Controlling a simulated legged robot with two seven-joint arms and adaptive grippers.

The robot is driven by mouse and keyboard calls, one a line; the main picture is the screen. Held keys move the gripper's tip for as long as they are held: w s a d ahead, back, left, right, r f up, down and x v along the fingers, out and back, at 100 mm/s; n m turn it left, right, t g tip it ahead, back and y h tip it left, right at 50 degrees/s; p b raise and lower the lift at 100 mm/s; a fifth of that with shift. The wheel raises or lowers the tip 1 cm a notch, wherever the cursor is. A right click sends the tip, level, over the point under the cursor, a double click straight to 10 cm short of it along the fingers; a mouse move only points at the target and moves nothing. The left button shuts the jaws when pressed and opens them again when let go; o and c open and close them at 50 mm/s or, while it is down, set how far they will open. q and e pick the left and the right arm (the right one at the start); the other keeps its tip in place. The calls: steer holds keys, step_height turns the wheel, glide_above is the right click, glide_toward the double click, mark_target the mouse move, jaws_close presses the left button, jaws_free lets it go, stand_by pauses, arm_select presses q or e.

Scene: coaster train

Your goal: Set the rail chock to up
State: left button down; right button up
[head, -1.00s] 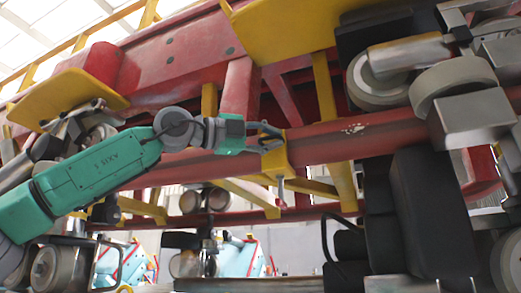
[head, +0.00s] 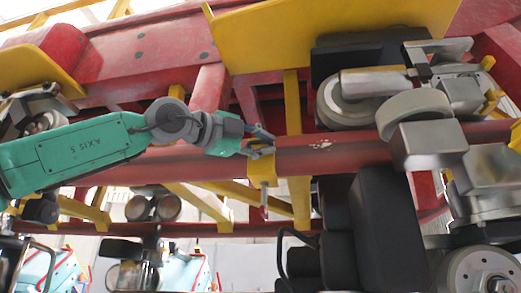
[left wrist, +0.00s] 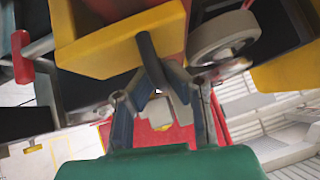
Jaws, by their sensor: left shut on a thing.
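My left gripper (head: 264,143), on the green arm, is at the top of the chock. In the left wrist view my left gripper (left wrist: 155,85) is closed on the bar. The fingers hide part of the chock. My right gripper is not in view.
The red rail (head: 350,148) runs across the head view. Wheel assemblies (head: 415,115) and a black box-shaped part (head: 385,225) stand close on the right. A yellow plate (head: 330,35) overhangs above. Yellow braces (head: 200,203) lie below and left of the chock.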

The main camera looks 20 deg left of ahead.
arm_select(q)
steer(key=shift+s+a, duration=0.1)
steer(key=shift+a, duration=0.05)
steer(key=c, duration=1.9)
jaws_free()
steer(key=shift+o, duration=1.3)
steer(key=shift+d, duration=0.55)
steer(key=shift+w+d, duration=0.2)
steer(key=shift+d, duration=0.55)
steer(key=shift+d+r, duration=0.1)
steer(key=shift+d, duration=0.05)
steer(key=d+v, duration=0.1)
steer(key=v, duration=1)
steer(key=shift+s, duration=0.35)
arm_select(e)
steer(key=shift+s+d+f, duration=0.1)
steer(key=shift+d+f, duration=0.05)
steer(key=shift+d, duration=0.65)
